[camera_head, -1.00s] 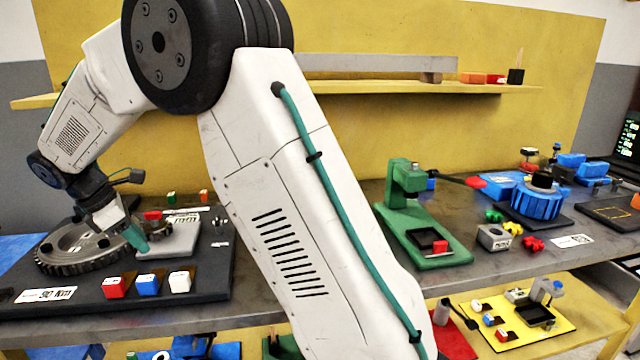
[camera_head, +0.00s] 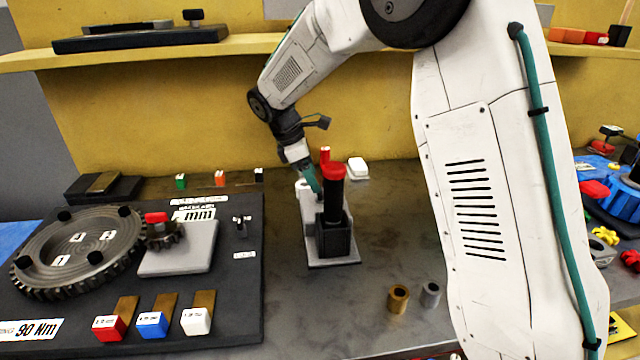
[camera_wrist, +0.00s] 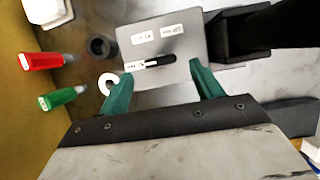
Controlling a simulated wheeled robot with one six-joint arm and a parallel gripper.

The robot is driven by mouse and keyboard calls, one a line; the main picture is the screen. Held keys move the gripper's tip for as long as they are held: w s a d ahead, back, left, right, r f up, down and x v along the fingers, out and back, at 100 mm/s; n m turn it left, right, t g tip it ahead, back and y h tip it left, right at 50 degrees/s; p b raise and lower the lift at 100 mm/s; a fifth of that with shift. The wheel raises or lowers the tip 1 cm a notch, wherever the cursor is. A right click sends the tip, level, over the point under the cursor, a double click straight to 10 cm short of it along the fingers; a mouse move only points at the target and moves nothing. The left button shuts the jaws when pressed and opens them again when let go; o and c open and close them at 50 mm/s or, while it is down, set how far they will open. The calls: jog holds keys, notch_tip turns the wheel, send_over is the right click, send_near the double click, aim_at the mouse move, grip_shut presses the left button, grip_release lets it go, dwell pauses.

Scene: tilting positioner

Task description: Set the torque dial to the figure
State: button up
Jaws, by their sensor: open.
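A printed card reading 90 Nm (camera_head: 30,330) lies on the front left of the dark board. A black upright tool with a red cap (camera_head: 334,172) stands in a black holder on a grey stand (camera_head: 335,264). In the wrist view, a grey block (camera_wrist: 185,22) has white labels and a dark slot with a small white scale strip (camera_wrist: 148,64). I cannot make out its figures or tell for sure which part is the dial. My gripper (camera_head: 316,188) is beside the tool on its left; its green fingers (camera_wrist: 161,76) are open and empty in front of the slot.
The dark board (camera_head: 240,310) at left carries a large gear (camera_head: 40,262) and red, blue and white blocks. A brass bush (camera_head: 398,298) and a grey one stand right of the stand.

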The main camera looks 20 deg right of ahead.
aim_at(319, 195)
jog(key=shift+x, duration=1.95)
jog(key=c, duration=1)
jog(key=shift+m, duration=0.4)
jog(key=m+g, duration=0.1)
jog(key=m, duration=0.1)
jog(key=m+g+y, duration=0.1)
jog(key=m, duration=0.2)
jog(key=shift+w+d, duration=0.1)
jog(key=shift+w, duration=0.1)
jog(key=m+y, duration=0.1)
jog(key=m, duration=0.2)
jog(key=m+g, duration=0.1)
jog(key=m, duration=0.2)
jog(key=shift+d+r+y, duration=0.1)
jog(key=shift+y, duration=0.3)
jog(key=shift+w, duration=0.1)
